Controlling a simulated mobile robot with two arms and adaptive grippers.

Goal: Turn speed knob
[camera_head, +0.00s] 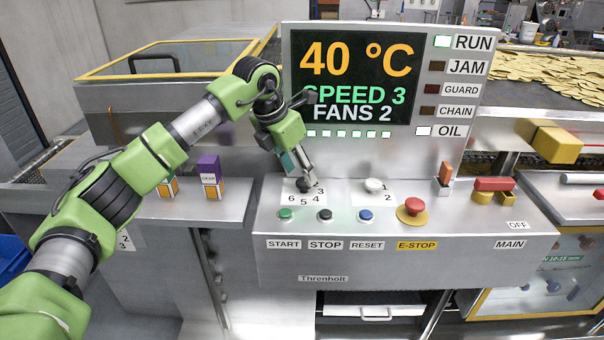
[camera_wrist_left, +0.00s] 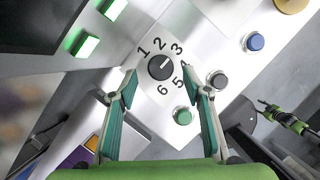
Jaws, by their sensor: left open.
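The dark round speed knob (camera_wrist_left: 161,67) sits on a white plate with the numbers 1 to 6 around it. Its pale mark points up and right, toward the 3. In the head view the knob (camera_head: 303,186) is partly hidden by my gripper. My left gripper (camera_wrist_left: 163,90) is open, with one teal finger on each side of the knob's lower part in the wrist view; I cannot tell whether they touch it. In the head view the left gripper (camera_head: 304,178) points down at the knob. The display (camera_head: 352,78) reads 40 °C, SPEED 3, FANS 2.
A white knob (camera_head: 374,185) stands right of the speed knob. Green (camera_head: 286,214), black (camera_head: 325,214) and blue (camera_head: 365,214) buttons line the panel's front, with a red E-stop (camera_head: 412,210) beside them. A small green-and-black arm part shows at the wrist view's right.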

